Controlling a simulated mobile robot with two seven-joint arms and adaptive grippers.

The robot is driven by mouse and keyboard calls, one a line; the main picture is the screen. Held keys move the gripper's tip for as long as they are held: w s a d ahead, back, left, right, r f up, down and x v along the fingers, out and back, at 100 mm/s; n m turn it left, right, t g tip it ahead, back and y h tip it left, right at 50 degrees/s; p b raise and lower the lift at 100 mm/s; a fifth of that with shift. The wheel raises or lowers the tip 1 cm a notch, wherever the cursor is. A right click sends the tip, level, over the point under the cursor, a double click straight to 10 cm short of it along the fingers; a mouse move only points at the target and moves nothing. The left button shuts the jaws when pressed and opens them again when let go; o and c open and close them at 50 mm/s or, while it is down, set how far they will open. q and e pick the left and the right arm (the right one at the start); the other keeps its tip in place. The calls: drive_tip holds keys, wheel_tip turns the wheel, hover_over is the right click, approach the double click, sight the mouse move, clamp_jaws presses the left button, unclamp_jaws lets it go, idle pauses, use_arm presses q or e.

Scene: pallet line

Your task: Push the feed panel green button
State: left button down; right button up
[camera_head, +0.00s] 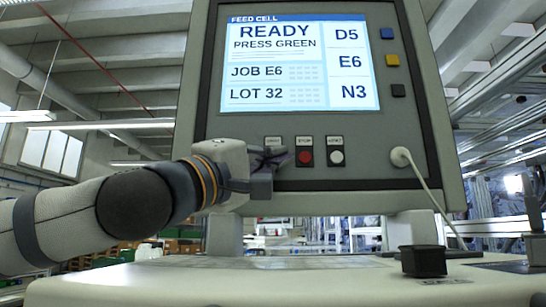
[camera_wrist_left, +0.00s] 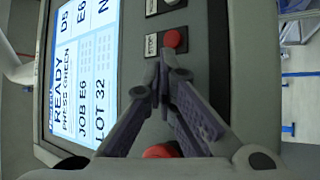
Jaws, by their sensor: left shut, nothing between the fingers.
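The feed panel (camera_head: 300,178) faces me, its lit screen (camera_head: 300,65) reading "READY PRESS GREEN". Below the screen is a row of labelled buttons. The red button (camera_head: 305,157) and the white button (camera_head: 336,157) show. The green button does not show; my left gripper covers the spot under the leftmost label. My left gripper (camera_head: 273,160) is shut and empty, in front of that spot. In the left wrist view the closed fingertips (camera_wrist_left: 163,62) point at the panel, beside the red button (camera_wrist_left: 173,38). I cannot tell whether they touch the panel. My right gripper is out of view.
A white cable (camera_head: 425,185) hangs from a socket right of the buttons. Blue, yellow and dark side keys (camera_head: 392,60) line the screen's right. A pale table (camera_head: 300,280) below carries a small black box (camera_head: 423,261). A reddish patch (camera_wrist_left: 160,151) shows between the finger bases.

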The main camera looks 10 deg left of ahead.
use_arm(q)
drive_tip(key=shift+w+a, duration=0.1)
drive_tip(key=shift+w, duration=0.35)
idle(0.8)
drive_tip(key=shift+s, duration=0.9)
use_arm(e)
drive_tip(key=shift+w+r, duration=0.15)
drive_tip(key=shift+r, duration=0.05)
use_arm(q)
drive_tip(key=s, duration=0.2)
drive_tip(key=s+d+p, duration=0.1)
drive_tip(key=s, duration=0.2)
drive_tip(key=shift+d+p, duration=0.1)
drive_tip(key=shift+p, duration=0.2)
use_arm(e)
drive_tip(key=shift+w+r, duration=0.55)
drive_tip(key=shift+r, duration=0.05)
use_arm(q)
drive_tip(key=shift+w, duration=0.1)
